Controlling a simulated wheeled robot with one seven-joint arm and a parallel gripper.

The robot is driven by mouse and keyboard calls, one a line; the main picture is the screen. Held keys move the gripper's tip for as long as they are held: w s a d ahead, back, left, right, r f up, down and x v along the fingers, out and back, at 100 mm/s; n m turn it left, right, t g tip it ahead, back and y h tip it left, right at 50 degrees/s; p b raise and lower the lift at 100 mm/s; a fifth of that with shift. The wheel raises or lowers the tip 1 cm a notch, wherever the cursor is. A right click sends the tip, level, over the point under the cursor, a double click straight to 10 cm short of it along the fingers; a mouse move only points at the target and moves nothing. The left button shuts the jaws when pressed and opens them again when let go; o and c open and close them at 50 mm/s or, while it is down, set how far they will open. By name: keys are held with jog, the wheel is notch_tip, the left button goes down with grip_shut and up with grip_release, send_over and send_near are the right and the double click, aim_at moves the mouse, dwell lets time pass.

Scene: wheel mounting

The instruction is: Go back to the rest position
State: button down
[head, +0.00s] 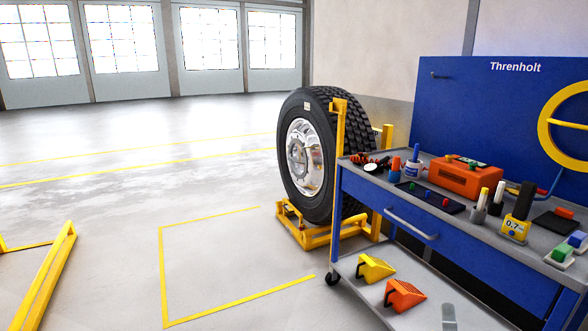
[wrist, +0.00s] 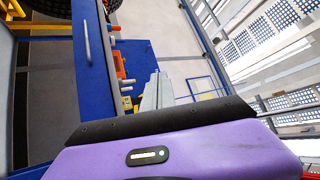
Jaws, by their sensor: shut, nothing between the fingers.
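My gripper (wrist: 155,86) shows only in the wrist view, where its grey fingers are together and stand up from the dark edge of the purple housing. Nothing shows between the fingers. They appear in front of the blue cart, which fills the left middle of that view, and touch nothing that I can see. In the head view, neither my arm nor my gripper shows.
A large truck wheel (head: 305,155) stands upright on a yellow stand (head: 318,237). A blue cart (head: 430,240) to its right carries tools and an orange toolbox (head: 467,180). Wheel chocks lie on its lower shelf. The floor to the left is largely open around a yellow frame (head: 45,275).

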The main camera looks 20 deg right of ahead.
jog(key=s+a+f+n+t+y, duration=0.1)
jog(key=s+a+f+n+y, duration=0.1)
jog(key=s+a+n+y, duration=0.5)
jog(key=s+a+f+n+y, duration=0.2)
jog(key=a+f+n+y, duration=0.15)
jog(key=a+n, duration=0.6)
jog(key=s+a+f+n+g+y, duration=0.2)
jog(key=s+a+n+g+y, duration=0.35)
jog(key=s, duration=0.75)
notch_tip(320, 180, up, 15)
jog(key=a+t+h+p, duration=0.1)
jog(key=p, duration=1.4)
jog(key=shift+s+a+p, duration=0.25)
jog(key=shift+s+p, duration=0.1)
jog(key=shift+s, duration=0.1)
jog(key=shift+r, duration=0.1)
